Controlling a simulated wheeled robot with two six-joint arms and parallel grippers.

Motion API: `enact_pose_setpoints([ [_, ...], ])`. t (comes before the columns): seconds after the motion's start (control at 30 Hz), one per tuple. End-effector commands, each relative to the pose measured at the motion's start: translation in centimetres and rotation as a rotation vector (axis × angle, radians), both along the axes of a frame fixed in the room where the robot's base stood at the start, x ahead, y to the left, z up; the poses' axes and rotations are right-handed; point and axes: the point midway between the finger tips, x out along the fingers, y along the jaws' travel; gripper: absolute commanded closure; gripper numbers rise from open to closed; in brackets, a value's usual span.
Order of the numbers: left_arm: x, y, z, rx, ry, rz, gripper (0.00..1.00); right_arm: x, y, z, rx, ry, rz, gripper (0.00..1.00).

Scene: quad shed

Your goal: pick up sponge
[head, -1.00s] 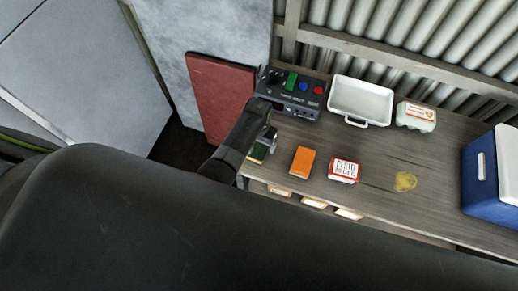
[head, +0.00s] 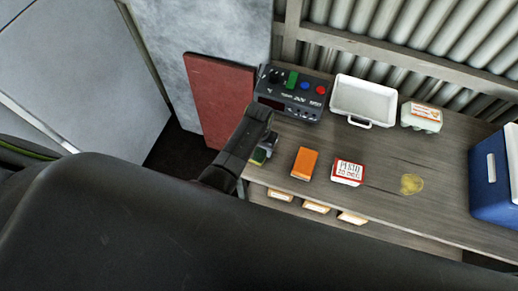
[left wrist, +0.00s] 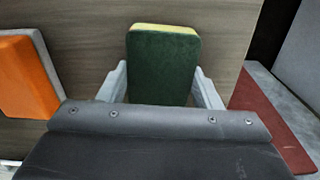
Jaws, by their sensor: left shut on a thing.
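The sponge (left wrist: 163,68) has a dark green face and a yellow edge. In the left wrist view it is between the two grey fingers of my left gripper (left wrist: 164,88), which is shut on it. In the head view the sponge (head: 259,156) shows only in part at the left end of the bench, beside my left gripper (head: 268,146); my arm hides some of it. I cannot tell whether the sponge still touches the bench top. My right gripper is not in view.
On the wooden bench (head: 390,205) an orange block (head: 305,163) and a white and red box (head: 347,172) stand right of the sponge. Behind are a control box (head: 291,95), a white tray (head: 362,98) and an egg carton (head: 421,117). A blue cooler (head: 492,180) stands far right, past a yellow stain.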

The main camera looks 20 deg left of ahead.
Motion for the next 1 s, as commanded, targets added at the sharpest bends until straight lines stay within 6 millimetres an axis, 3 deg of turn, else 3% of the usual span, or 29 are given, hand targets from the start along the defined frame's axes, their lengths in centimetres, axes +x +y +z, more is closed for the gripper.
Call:
enact_pose_setpoints([
  [0.47,0.0,0.0,0.4,0.000,0.000,0.000,0.66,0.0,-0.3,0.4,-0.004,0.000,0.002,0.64],
  [1.0,0.9,0.2,5.0,0.000,-0.001,-0.001,0.66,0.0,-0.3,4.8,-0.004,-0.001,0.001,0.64],
])
